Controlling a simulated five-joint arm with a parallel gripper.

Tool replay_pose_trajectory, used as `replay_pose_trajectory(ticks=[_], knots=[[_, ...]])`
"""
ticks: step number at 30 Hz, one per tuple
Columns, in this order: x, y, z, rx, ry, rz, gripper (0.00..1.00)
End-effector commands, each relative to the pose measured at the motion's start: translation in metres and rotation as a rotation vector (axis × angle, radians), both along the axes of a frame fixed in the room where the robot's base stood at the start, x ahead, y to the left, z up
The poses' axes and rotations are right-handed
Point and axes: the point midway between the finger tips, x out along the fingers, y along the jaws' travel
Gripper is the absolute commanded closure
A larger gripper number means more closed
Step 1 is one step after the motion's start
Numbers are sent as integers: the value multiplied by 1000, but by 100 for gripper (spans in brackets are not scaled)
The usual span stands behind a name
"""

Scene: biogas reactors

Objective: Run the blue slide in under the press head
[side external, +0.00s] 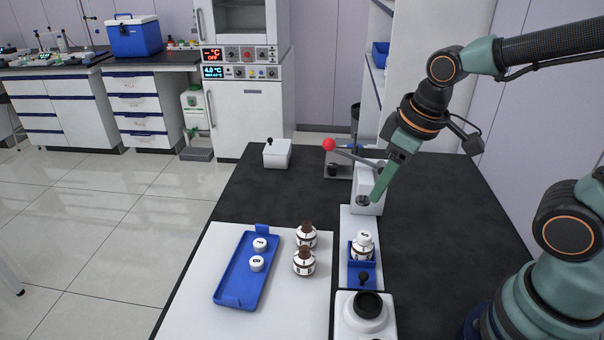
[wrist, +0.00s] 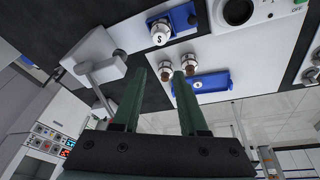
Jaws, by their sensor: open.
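A blue tray (side external: 235,287) with two white caps and two brown-topped bottles (side external: 304,262) are left of the track on a white board. A white device with a black round top (side external: 368,305) stands at the track's near end. A white box (side external: 277,154) is at the far left.

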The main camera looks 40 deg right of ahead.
Motion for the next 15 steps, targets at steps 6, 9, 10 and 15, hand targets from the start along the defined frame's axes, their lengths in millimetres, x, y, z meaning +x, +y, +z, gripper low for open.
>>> replay_pose_trajectory(ticks=[6, 9, 10, 15], knots=[[-13, 32, -58, -70, 187, 298, 57], [-19, 41, -75, -88, 237, 389, 57], [-20, 42, -78, -92, 247, 410, 57], [-25, 47, -89, -102, 278, 467, 57]])
